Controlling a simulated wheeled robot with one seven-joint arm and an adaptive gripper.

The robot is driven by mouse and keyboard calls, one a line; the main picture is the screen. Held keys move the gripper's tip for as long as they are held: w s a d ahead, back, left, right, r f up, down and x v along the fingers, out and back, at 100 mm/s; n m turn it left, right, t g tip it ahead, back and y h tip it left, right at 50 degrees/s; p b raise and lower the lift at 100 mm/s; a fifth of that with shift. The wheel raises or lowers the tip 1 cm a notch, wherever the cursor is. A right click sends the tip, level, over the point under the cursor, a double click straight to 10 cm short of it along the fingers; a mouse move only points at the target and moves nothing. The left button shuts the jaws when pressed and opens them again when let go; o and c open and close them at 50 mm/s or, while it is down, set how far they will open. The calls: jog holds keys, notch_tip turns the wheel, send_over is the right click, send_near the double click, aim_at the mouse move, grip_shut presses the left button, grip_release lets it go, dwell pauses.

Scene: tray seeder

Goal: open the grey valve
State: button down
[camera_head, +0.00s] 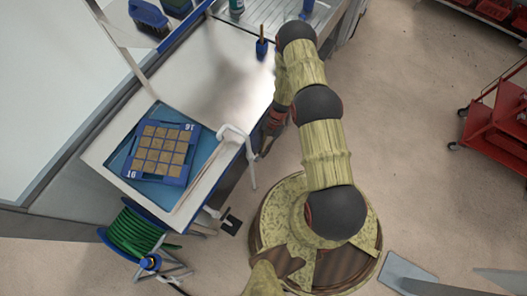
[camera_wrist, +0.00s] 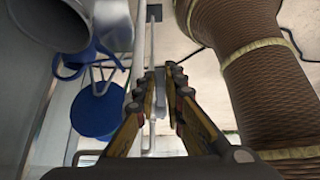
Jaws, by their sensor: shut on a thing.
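My gripper (camera_head: 270,130) is at the right edge of the bench, just right of the bent white pipe. In the wrist view my gripper's two fingers (camera_wrist: 162,82) reach forward and close on a small grey part between their tips, which I take for the grey valve (camera_wrist: 160,92). The fingers cover most of it, so its turn angle cannot be told. The white pipe (camera_wrist: 140,40) runs up beside the left finger. In the head view the same white pipe (camera_head: 236,132) arches over the bench edge and hangs down; the valve is not distinguishable there.
A blue seed tray (camera_head: 160,153) sits in the blue-lined basin (camera_head: 122,153) left of the pipe. A green hose reel (camera_head: 135,232) stands below. A red cart (camera_head: 500,125) is far right, with open floor between.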

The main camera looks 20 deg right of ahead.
notch_tip(320, 180, down, 3)
jog(key=g+y+b, duration=0.1)
jog(key=b, duration=0.3)
jog(key=g+y+b, duration=0.1)
jog(key=b, duration=0.3)
jog(key=shift+s+a+r+y, duration=0.1)
jog(key=shift+a+y, duration=0.05)
jog(key=shift+y, duration=0.25)
jog(key=g+y+b, duration=0.1)
jog(key=y+b, duration=0.1)
jog(key=b, duration=0.3)
jog(key=s+a+f+g+y+b, duration=0.1)
jog(key=y+b, duration=0.1)
jog(key=b, duration=0.3)
jog(key=a+f+g+y+b, duration=0.1)
jog(key=g+y+b, duration=0.1)
jog(key=b, duration=0.4)
jog(key=shift+s+a, duration=0.15)
jog(key=shift+s, duration=0.2)
jog(key=shift+a+r, duration=0.1)
jog(key=shift+r, duration=0.05)
jog(key=c, duration=1.9)
grip_release()
jog(key=shift+r, duration=0.15)
